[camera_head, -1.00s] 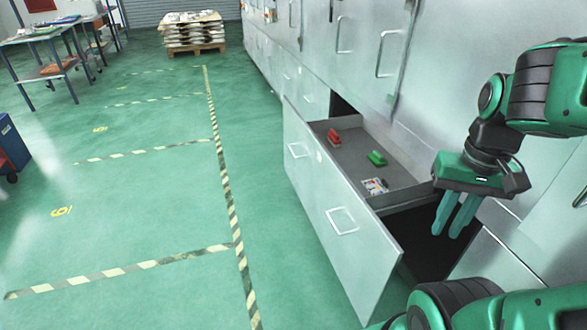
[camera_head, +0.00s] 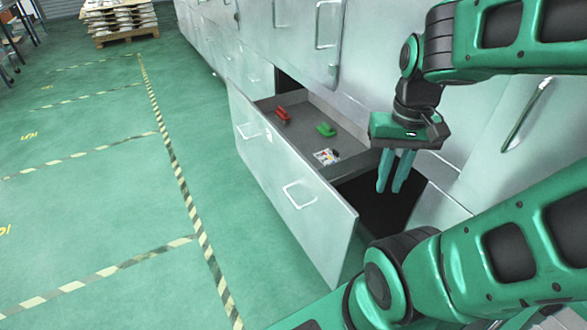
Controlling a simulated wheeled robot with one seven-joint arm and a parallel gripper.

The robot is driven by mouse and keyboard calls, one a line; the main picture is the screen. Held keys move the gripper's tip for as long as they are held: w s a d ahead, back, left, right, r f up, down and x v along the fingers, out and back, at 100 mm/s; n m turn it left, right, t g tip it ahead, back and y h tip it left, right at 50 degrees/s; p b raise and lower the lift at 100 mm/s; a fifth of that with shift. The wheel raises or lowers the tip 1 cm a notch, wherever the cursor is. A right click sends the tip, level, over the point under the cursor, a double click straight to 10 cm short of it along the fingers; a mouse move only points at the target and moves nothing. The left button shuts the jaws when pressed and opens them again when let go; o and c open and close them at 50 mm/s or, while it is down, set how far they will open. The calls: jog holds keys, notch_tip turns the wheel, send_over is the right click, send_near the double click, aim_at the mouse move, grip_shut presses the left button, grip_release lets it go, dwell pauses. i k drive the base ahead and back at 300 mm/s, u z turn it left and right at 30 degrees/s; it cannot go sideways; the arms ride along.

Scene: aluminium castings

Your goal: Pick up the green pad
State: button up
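The green pad (camera_head: 326,129) lies on the grey bottom of an open drawer (camera_head: 348,160), near its right side. A red pad (camera_head: 282,113) lies to its left and a small white, patterned item (camera_head: 326,156) lies nearer to me. My gripper (camera_head: 388,188) points down to the right of the drawer, over the dark opening beside it. It is apart from the green pad. The two fingers show a narrow gap with nothing visible between them.
The drawer's tall pale front (camera_head: 290,180) juts into the aisle. Cabinet doors with handles rise behind the drawer. The green floor (camera_head: 90,220) with striped lines is clear on the left. A pallet of stacked sacks (camera_head: 118,18) stands at the far end.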

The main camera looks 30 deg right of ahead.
aim_at(325, 130)
jog(key=u, duration=0.05)
jog(key=k, duration=1)
jog(key=u, duration=0.65)
jog(key=i, duration=1.9)
jog(key=z, duration=1.95)
